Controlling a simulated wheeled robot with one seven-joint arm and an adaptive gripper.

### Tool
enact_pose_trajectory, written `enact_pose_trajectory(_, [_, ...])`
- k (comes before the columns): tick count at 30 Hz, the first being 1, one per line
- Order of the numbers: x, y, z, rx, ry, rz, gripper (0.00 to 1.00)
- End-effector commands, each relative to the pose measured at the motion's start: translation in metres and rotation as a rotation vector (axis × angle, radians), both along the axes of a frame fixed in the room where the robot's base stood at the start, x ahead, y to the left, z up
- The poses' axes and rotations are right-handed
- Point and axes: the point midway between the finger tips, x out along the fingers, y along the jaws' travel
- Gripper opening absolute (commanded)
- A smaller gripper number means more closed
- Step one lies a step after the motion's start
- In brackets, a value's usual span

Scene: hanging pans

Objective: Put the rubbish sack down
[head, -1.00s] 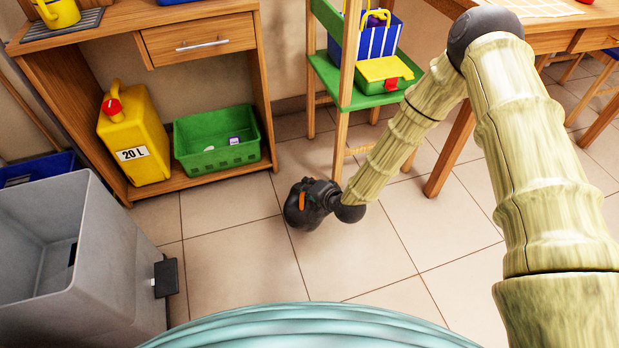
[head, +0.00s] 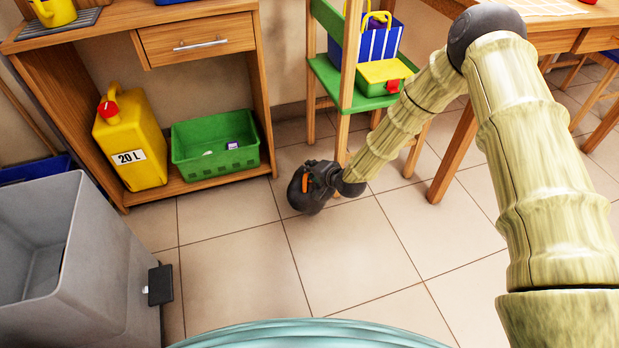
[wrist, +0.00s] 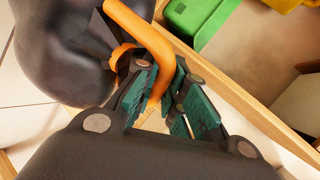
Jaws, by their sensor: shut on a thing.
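The rubbish sack is a dark, rounded bag (head: 306,192) with an orange tie, low over the floor tiles in the head view. I cannot tell whether its underside touches the floor. In the wrist view the dark sack (wrist: 65,50) fills the upper left, with its orange tie (wrist: 140,35) running down between the finger pads. My gripper (wrist: 163,100) is shut on this orange tie. In the head view my gripper (head: 325,178) is at the sack's upper right, and the sack's far side is hidden.
A wooden unit holds a yellow 20 L canister (head: 129,140) and a green crate (head: 214,146). A grey bin (head: 105,265) stands at lower left. A green shelf stand (head: 345,95) is just behind the sack. Tiles (head: 235,255) in front are clear.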

Motion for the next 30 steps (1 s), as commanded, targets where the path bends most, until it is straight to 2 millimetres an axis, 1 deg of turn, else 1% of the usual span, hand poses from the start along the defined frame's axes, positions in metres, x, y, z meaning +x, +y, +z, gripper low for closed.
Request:
enact_pose_trajectory(7, [0.001,0.001,-0.019,0.000,-0.004,0.002,0.00])
enact_pose_trajectory(9, [0.001,0.001,-0.028,0.000,-0.004,0.002,0.00])
enact_pose_trajectory(12, [0.001,0.001,-0.033,0.001,-0.004,0.002,0.00])
enact_pose_trajectory(26, [0.001,0.001,-0.036,0.001,-0.003,0.000,0.00])
enact_pose_trajectory(27, [0.000,0.000,-0.037,0.000,0.000,0.001,0.20])
enact_pose_trajectory(29, [0.000,0.000,-0.037,0.000,0.000,0.001,0.31])
enact_pose_trajectory(30, [0.000,0.000,-0.037,0.000,0.000,0.001,0.34])
